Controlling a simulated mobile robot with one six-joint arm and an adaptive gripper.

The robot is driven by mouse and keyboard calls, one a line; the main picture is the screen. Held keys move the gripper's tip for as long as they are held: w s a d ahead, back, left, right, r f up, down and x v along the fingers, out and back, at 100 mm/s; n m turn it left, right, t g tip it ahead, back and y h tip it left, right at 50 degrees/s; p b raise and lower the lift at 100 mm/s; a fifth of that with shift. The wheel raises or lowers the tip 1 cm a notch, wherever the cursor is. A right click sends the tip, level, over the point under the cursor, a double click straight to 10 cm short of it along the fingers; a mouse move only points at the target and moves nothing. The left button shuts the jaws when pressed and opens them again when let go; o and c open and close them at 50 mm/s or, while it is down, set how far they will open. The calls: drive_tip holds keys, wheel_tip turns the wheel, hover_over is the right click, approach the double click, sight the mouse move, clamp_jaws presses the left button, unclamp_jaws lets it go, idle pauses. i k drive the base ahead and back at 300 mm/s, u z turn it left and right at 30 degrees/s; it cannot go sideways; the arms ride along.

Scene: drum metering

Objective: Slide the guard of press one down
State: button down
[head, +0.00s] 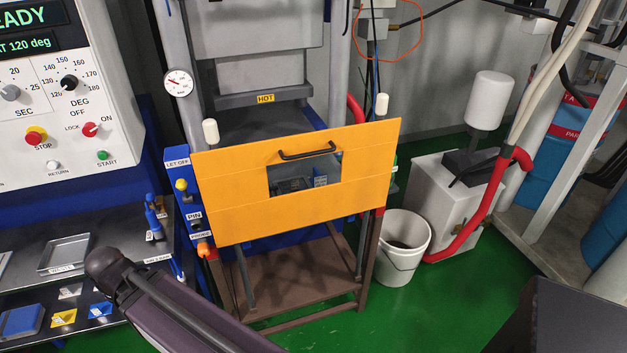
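The guard (235,208) is an orange panel with a small window and a black bar handle (308,151) near its top edge. It hangs across the front of the press (265,40), slightly tilted in the picture. It sits low, and the dark gap under the upper block with the HOT label (265,98) shows above its top edge. White-capped posts (211,131) stand at both sides of the guard. No press number is readable. A dark arm link of mine crosses the bottom left, apart from the handle in the picture. My gripper is not visible.
A control panel (62,110) with dials and buttons stands at left, above a metal bench with trays (64,254). A white bucket (402,245) and a grey box with a red hose (470,235) stand at right. Green floor is clear in front.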

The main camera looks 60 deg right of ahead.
sight(233, 180)
drive_tip(key=u, duration=1.5)
drive_tip(key=k, duration=0.1)
drive_tip(key=z, duration=3.45)
drive_tip(key=k, duration=0.6)
drive_tip(key=u, duration=0.2)
drive_tip(key=i, duration=0.5)
drive_tip(key=z, duration=0.05)
